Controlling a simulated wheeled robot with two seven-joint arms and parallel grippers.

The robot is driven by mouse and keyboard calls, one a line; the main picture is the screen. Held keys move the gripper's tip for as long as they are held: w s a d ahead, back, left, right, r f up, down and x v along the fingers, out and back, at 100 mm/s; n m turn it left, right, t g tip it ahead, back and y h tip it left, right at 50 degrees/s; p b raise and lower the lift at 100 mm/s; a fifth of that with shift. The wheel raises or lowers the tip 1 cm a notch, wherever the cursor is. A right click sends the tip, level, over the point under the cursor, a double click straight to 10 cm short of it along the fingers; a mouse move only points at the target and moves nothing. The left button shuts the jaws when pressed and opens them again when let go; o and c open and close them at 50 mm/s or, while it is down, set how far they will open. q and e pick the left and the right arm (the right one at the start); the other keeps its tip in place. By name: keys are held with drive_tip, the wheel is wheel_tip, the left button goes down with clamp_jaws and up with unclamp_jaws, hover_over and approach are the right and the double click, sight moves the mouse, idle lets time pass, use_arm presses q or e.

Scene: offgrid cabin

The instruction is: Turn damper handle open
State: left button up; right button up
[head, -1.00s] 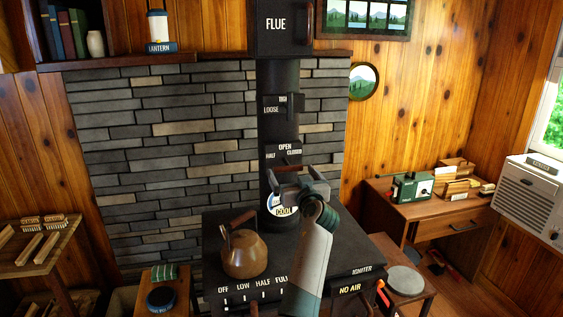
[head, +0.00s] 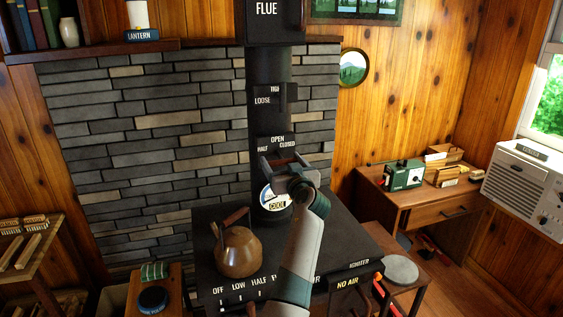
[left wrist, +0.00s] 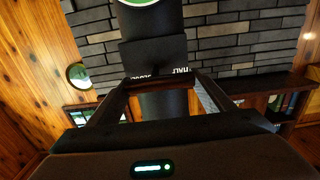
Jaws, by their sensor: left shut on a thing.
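The black damper plate (head: 277,142) sits low on the stove's flue pipe, with OPEN at its top, HALF at left and CLOSED at right. My left gripper (head: 283,160) is right in front of the plate's lower part and is shut on the damper handle. The gripper hides most of the handle, so its exact angle is unclear. In the left wrist view the plate (left wrist: 153,55) appears upside down beyond the two fingers (left wrist: 163,82), with the dark pipe behind. My right gripper is not in view.
Below are the stove top (head: 345,235), a copper kettle (head: 238,251) and a round COOL gauge (head: 274,197) on the pipe. A LOOSE-marked fitting (head: 270,98) is above the damper. A stone wall (head: 150,150) stands behind. A desk (head: 425,203) is at right.

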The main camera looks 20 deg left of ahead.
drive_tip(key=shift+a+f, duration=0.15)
use_arm(q)
drive_tip(key=shift+m+b, duration=0.5)
drive_tip(key=shift+m, duration=0.4)
drive_tip(key=shift+w+d+r+m, duration=0.1)
drive_tip(key=shift+m, duration=0.7)
drive_tip(key=m, duration=0.2)
drive_tip(key=shift+r+m+b, duration=0.1)
drive_tip(key=shift+m+b, duration=0.2)
drive_tip(key=shift+b, duration=0.1)
drive_tip(key=m, duration=0.2)
drive_tip(key=shift+w+d+r+m, duration=0.1)
drive_tip(key=shift+d+m, duration=0.05)
drive_tip(key=shift+m, duration=0.25)
drive_tip(key=m+p, duration=0.1)
drive_tip(key=m, duration=0.3)
drive_tip(key=shift+w+d+m+p, duration=0.1)
drive_tip(key=shift+d+m+p, duration=0.05)
drive_tip(key=shift+m+p, duration=0.15)
drive_tip(key=m+p, duration=0.2)
drive_tip(key=m, duration=0.2)
drive_tip(key=shift+w+d+m, duration=0.1)
drive_tip(key=shift+d+m, duration=0.05)
drive_tip(key=shift+m, duration=0.15)
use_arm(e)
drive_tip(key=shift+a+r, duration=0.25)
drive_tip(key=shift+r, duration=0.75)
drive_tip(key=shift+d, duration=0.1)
